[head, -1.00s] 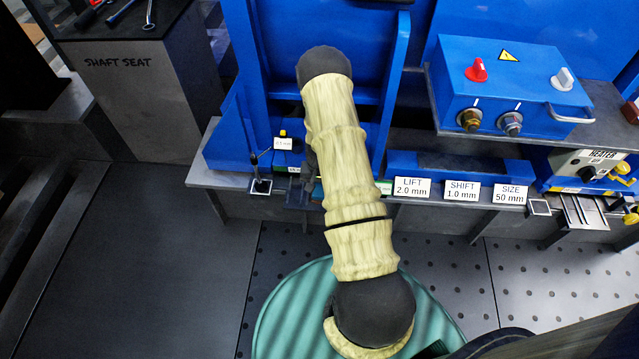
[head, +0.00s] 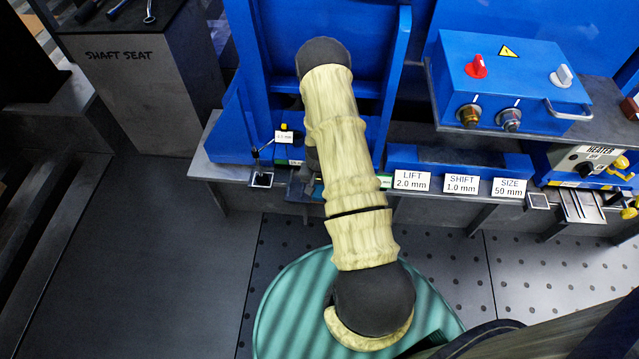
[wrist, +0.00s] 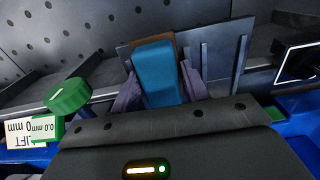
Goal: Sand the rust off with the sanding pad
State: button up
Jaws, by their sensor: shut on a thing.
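In the wrist view my gripper (wrist: 160,85) is shut on the sanding pad (wrist: 157,75), a blue block with a brown face along its far edge. One finger presses each side of it. The pad is in front of a grey metal plate (wrist: 217,62); I cannot tell whether they touch. In the head view my own arm covers the gripper and the pad. I cannot make out any rust in either view.
In the wrist view a green knob (wrist: 68,95) is left of my gripper. In the head view a blue control box (head: 515,85) stands right, above the LIFT label (head: 412,181). The SHAFT SEAT stand (head: 145,90) is left. Open floor (head: 160,260) lies lower left.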

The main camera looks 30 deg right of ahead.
jog(key=shift+s+a+f, duration=0.15)
jog(key=shift+s+a, duration=0.25)
jog(key=shift+s, duration=0.15)
jog(key=shift+w+d, duration=1)
jog(key=shift+w, duration=0.25)
jog(key=shift+d, duration=0.1)
jog(key=shift+w, duration=0.1)
